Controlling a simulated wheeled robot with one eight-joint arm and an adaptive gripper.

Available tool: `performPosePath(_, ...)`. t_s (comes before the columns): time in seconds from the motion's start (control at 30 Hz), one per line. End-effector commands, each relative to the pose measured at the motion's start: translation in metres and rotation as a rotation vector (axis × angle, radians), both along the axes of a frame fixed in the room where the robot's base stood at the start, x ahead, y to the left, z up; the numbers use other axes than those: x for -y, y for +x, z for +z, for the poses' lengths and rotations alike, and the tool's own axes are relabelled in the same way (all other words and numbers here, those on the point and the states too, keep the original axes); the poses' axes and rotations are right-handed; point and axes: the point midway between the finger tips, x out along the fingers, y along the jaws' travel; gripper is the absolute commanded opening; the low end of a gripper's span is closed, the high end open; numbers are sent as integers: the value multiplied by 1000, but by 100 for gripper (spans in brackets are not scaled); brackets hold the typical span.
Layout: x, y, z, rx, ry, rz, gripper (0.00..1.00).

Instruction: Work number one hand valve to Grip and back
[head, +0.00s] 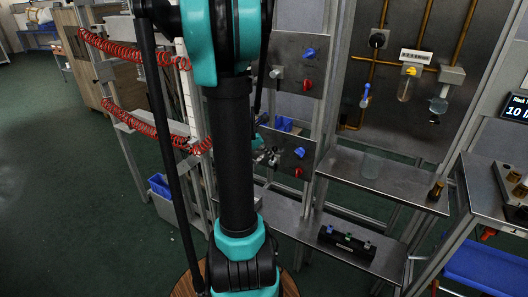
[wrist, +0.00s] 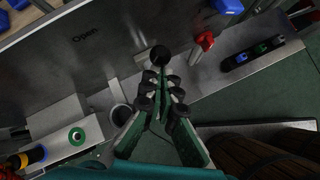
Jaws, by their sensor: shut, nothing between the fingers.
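A hand valve's black ball knob (wrist: 161,55) shows in the wrist view, in front of a grey metal panel (wrist: 100,45) with the printed word "Open". My gripper (wrist: 160,84) is shut and empty, with its fingertips just below the knob in the picture; I cannot tell whether they touch it. In the head view my gripper (head: 268,157) is small and partly hidden by my arm, at the left of the lower valve panel (head: 287,150). That panel carries a blue handle (head: 300,152) and a red handle (head: 298,172). No valve number or "Grip" label is readable.
An upper panel has a blue handle (head: 309,53) and a red handle (head: 307,85). A metal shelf (head: 270,215) below holds a black block (head: 347,243) with coloured buttons. Red coiled hoses (head: 140,50) hang at the left. A wooden barrel-like thing (wrist: 265,160) is at lower right.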

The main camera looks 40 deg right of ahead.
Motion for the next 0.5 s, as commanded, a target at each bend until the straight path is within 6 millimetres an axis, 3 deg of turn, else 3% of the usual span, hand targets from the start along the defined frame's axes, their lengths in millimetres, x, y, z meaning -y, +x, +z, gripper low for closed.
performPosePath(0.1, 4, -9, 0, 85, 35, -5, 0)
performPosePath(0.5, 2, -5, 3, 73, 31, 1, 0)
